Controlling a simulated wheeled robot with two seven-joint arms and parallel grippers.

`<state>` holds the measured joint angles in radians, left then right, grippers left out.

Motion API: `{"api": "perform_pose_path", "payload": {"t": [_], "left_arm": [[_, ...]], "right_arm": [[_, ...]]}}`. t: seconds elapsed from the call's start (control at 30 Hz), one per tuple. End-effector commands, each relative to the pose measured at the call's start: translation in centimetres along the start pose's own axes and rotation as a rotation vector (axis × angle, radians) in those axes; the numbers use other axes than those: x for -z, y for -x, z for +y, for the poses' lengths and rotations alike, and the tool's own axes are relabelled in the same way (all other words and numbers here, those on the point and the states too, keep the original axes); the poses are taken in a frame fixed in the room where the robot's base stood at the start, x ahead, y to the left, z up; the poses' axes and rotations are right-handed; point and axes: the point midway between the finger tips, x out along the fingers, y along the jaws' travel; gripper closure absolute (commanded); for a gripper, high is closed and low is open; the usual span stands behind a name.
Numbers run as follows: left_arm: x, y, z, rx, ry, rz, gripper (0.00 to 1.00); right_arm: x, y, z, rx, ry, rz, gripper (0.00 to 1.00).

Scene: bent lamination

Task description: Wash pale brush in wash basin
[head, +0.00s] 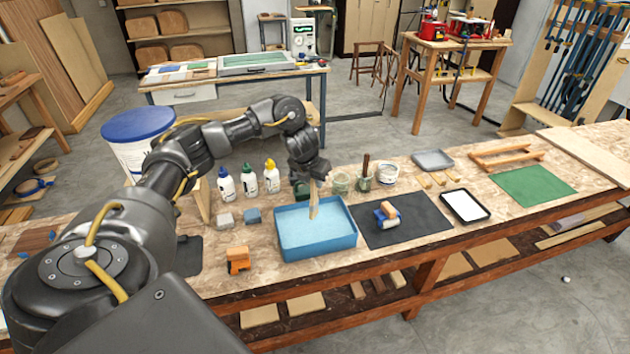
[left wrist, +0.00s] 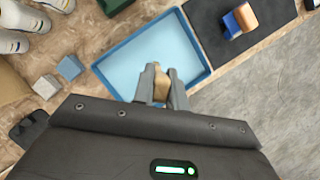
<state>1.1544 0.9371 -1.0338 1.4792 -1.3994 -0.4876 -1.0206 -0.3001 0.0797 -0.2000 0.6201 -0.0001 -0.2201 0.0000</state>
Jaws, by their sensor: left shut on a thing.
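The blue wash basin (head: 318,252) stands on the workbench with pale blue water in it; it also shows in the left wrist view (left wrist: 118,92). My left gripper (head: 312,182) is above the basin, pointing down. It is shut on the pale brush (head: 314,206), which hangs upright between the fingers over the water. In the left wrist view the brush (left wrist: 161,84) shows between the fingertips (left wrist: 163,92). I cannot tell whether its lower end touches the water. My right gripper is in neither view.
Several white bottles (head: 249,179) stand behind the basin to the left. Jars (head: 341,182) stand behind it to the right. A dark mat (head: 420,219) with a blue and orange tool (head: 386,214) lies right of it.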

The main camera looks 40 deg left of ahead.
Motion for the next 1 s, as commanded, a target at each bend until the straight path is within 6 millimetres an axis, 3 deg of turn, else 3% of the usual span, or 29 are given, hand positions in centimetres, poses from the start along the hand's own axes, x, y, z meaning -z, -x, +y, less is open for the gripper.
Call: {"api": "perform_pose_path", "payload": {"t": [0.47,1.0], "left_arm": [[-1.9,4.5,0.0,0.001,0.0,-0.001,1.0],[-1.9,4.5,0.0,0.0,0.0,-0.001,1.0]], "right_arm": [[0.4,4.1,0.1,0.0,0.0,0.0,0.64],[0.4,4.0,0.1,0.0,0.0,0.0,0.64]]}}
